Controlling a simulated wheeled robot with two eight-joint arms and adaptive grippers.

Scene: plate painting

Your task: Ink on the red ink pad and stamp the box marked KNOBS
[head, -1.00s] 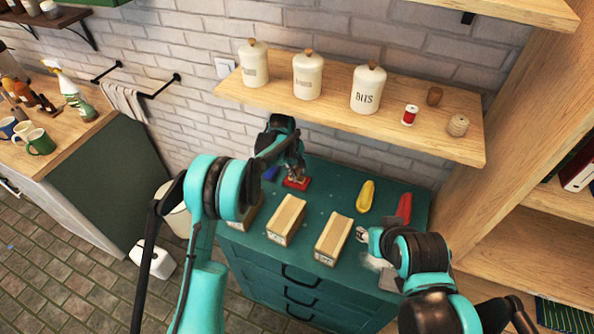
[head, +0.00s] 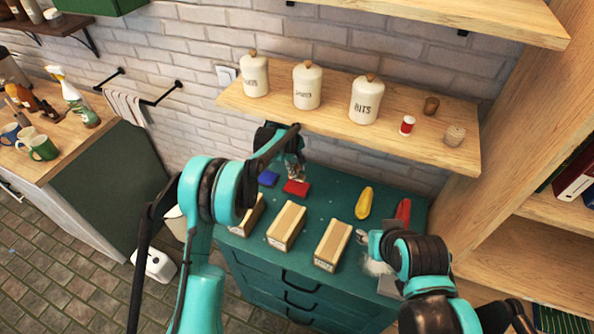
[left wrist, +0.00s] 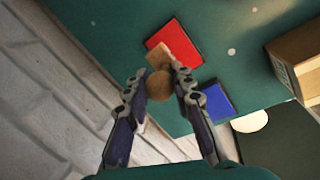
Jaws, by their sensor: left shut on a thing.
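My left gripper (head: 292,172) is shut on a wooden stamp (left wrist: 159,86) with a round knob. In the left wrist view the stamp's block overlaps the near edge of the red ink pad (left wrist: 180,41); in the head view it shows just above the red pad (head: 297,188). I cannot tell whether they touch. The blue ink pad (head: 268,178) lies to the left of the red one. Three wooden boxes (head: 287,227) (head: 332,245) (head: 249,216) stand in a row on the green cabinet; their labels are too small to read. My right gripper (head: 368,240) is beside the right box; its jaws are unclear.
A yellow thing (head: 364,202) and a red thing (head: 403,211) lie at the cabinet's right. A wooden shelf (head: 437,143) with jars, including one marked BITS (head: 366,101), hangs above the back. The cabinet top (head: 330,190) is clear between the red pad and the yellow thing.

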